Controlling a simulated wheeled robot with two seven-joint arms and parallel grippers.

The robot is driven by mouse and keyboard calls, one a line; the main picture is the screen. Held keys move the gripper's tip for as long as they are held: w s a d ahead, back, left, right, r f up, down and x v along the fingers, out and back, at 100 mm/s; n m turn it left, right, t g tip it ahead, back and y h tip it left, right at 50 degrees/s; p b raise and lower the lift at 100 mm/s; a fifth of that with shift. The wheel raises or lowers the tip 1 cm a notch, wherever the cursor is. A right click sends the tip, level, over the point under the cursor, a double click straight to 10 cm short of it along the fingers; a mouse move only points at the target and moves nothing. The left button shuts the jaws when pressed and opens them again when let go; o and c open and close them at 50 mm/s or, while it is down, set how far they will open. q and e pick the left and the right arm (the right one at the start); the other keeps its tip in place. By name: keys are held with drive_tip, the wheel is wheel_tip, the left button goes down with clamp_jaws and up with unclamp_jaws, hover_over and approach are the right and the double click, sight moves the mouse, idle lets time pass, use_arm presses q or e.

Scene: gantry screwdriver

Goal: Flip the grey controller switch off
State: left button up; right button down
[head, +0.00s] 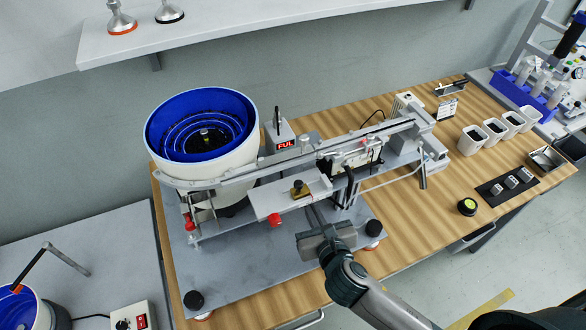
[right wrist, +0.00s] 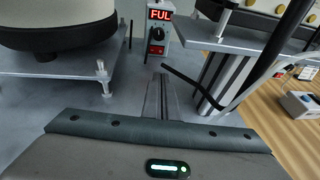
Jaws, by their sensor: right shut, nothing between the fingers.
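The grey controller (head: 283,141) stands behind the feeder rail, beside the blue-lined bowl, with its red display reading FUL. In the right wrist view the controller (right wrist: 158,38) shows its front, with a dark knob below the display and a small reddish switch (right wrist: 155,49) under it. I cannot tell the switch's position. My right gripper (head: 314,211) is over the grey base plate, in front of the rail. In the right wrist view its shut, empty fingers (right wrist: 161,84) point towards the controller and are apart from it. My left gripper is not in view.
The feeder bowl (head: 165,162) stands left of the controller. The feeder rail (head: 270,172) crosses between my gripper and the controller in the head view. A black bent rod (right wrist: 190,84) lies right of my fingers. Another switch box (head: 133,318) sits at lower left.

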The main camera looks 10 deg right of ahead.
sight(295, 172)
drive_tip(key=x, duration=0.4)
drive_tip(key=p+x, duration=0.1)
drive_tip(key=x, duration=0.4)
drive_tip(key=r+p+x, duration=0.1)
drive_tip(key=x, duration=0.4)
drive_tip(key=shift+w, duration=0.1)
drive_tip(key=shift+r+p, duration=0.1)
drive_tip(key=shift+p, duration=0.25)
drive_tip(key=shift+w+d+r+n+y+p, duration=0.1)
drive_tip(key=shift+w+r+n+y+p, duration=0.15)
drive_tip(key=shift+n+y+p, duration=0.25)
drive_tip(key=shift+f, duration=0.2)
drive_tip(key=shift+r, duration=0.1)
